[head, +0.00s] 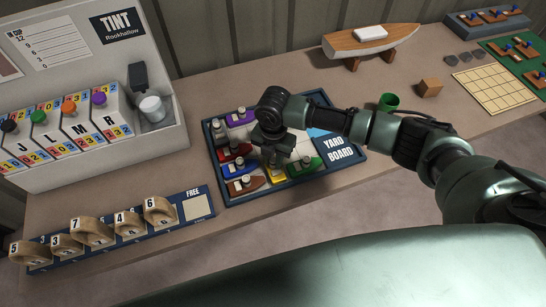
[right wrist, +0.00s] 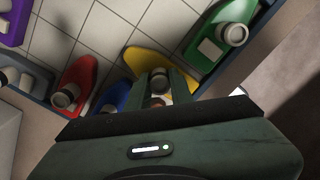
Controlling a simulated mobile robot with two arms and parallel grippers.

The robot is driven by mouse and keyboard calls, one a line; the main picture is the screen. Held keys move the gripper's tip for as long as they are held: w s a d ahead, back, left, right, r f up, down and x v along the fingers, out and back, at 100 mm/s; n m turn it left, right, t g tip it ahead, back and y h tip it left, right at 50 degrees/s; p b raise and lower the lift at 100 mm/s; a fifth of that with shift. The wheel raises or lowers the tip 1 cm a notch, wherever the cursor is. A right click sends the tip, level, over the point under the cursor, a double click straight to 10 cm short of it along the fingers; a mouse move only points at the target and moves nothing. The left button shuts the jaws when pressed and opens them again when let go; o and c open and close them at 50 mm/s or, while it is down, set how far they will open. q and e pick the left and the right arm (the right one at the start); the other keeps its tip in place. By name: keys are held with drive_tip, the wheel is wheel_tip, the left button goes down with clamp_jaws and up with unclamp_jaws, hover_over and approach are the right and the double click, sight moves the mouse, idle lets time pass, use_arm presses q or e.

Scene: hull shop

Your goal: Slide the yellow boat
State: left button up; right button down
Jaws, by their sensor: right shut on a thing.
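The yellow boat (head: 279,177) lies on the tiled yard board (head: 222,198), near its front edge. My right gripper (head: 274,160) is over it, pointing down, and hides much of it. In the right wrist view the yellow boat (right wrist: 146,58) shows beyond my fingers (right wrist: 158,90), which are closed around its upright post. The green boat (head: 306,165) is just right of the yellow one. The blue boat (head: 237,168) and a red boat (head: 234,152) are to the left. My left gripper is not in view.
A purple boat (head: 238,117) is at the board's far left. A row of numbered wooden pieces (head: 97,230) stands in front left. The tint cabinet (head: 155,70) stands behind left. A green cup (head: 389,101) and a wooden block (head: 430,88) are right of the board.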

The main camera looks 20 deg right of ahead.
sight(274, 161)
drive_tip(key=c, duration=1.3)
unclamp_jaws()
drive_tip(key=shift+s+f, duration=0.1)
drive_tip(key=shift+s, duration=0.1)
drive_tip(key=shift+o, duration=0.2)
wheel_tip(274, 161, up, 7)
drive_tip(key=shift+d+r+b, duration=0.1)
drive_tip(key=shift+b, duration=0.6)
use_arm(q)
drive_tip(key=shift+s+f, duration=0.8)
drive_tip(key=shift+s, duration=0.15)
use_arm(e)
drive_tip(key=shift+r, duration=0.4)
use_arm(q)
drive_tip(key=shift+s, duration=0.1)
use_arm(e)
drive_tip(key=shift+s, duration=0.15)
